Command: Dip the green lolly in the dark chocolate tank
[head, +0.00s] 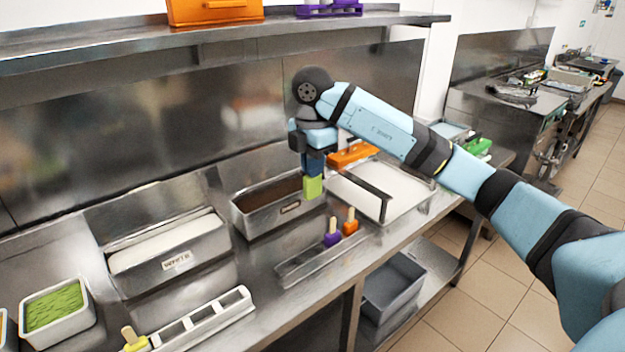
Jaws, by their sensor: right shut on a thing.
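The green lolly (313,188) hangs below my right gripper (313,167), which is shut on it from above. The dark chocolate tank (273,222) is a steel rectangular tank with dark brown contents, in the middle of the counter. In the head view the lolly overlaps the tank's right end. I cannot tell its height over the rim or whether it is over the chocolate. The lolly's stick is hidden in the gripper. My left gripper is not in view.
A steel tank with white contents (178,262) stands left of the dark one. A steel rack (300,265) with purple (332,238) and orange (350,226) lollies is in front. A white tray (372,190) with a raised bar lies right. A shelf (240,33) overhangs behind.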

